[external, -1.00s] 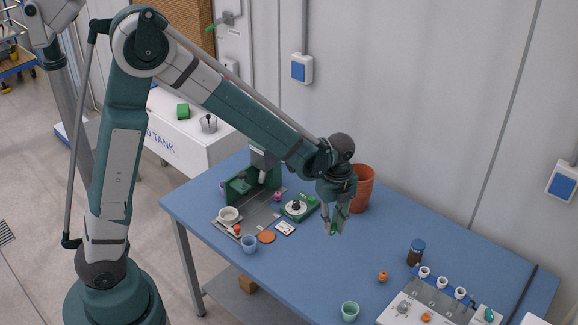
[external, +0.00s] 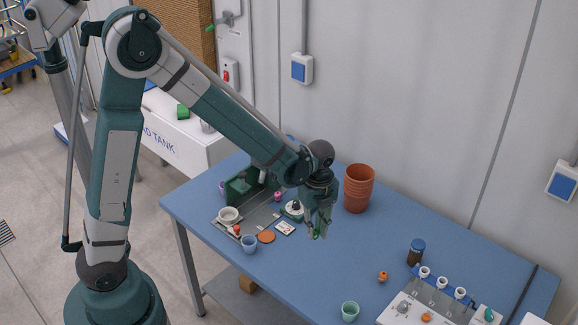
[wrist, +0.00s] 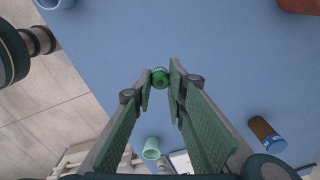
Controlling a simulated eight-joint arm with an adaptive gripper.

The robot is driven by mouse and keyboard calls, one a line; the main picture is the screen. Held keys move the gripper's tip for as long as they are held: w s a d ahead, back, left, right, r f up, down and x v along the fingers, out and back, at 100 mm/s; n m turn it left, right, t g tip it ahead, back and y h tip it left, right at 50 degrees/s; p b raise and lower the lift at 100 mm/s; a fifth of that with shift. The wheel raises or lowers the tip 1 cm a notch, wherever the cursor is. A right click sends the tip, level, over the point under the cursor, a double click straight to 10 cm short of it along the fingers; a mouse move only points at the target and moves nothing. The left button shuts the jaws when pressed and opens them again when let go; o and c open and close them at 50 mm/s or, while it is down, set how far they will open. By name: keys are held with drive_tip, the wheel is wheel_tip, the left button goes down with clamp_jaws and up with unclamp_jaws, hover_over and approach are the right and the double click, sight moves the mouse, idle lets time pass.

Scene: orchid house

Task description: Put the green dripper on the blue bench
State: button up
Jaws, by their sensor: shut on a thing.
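My gripper (external: 317,226) is over the blue bench (external: 310,276), pointing down, between the terracotta pots and the bench's front edge. Its fingers are shut on the green dripper (wrist: 160,78), a small round green piece held at the fingertips in the wrist view. In the external view only a bit of green (external: 316,236) shows at the fingertips. The bench surface under it is bare in the wrist view (wrist: 215,60). I cannot tell how large the gap between dripper and bench is.
A stack of terracotta pots (external: 358,188) stands behind my gripper. To the left are an orange disc (external: 266,236), a blue cup (external: 249,245) and a grey tray of parts. A brown bottle (external: 416,252), an orange piece (external: 383,277) and a mint cup (external: 350,311) stand to the right.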

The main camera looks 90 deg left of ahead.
sight(315, 238)
drive_tip(key=shift+f, duration=2.1)
drive_tip(key=shift+f, duration=0.1)
drive_tip(key=shift+f+b, duration=0.35)
drive_tip(key=shift+f, duration=1.65)
drive_tip(key=shift+f, duration=0.2)
drive_tip(key=o, duration=0.7)
drive_tip(key=shift+r, duration=0.25)
drive_tip(key=shift+r+p, duration=0.55)
drive_tip(key=shift+r, duration=5.4)
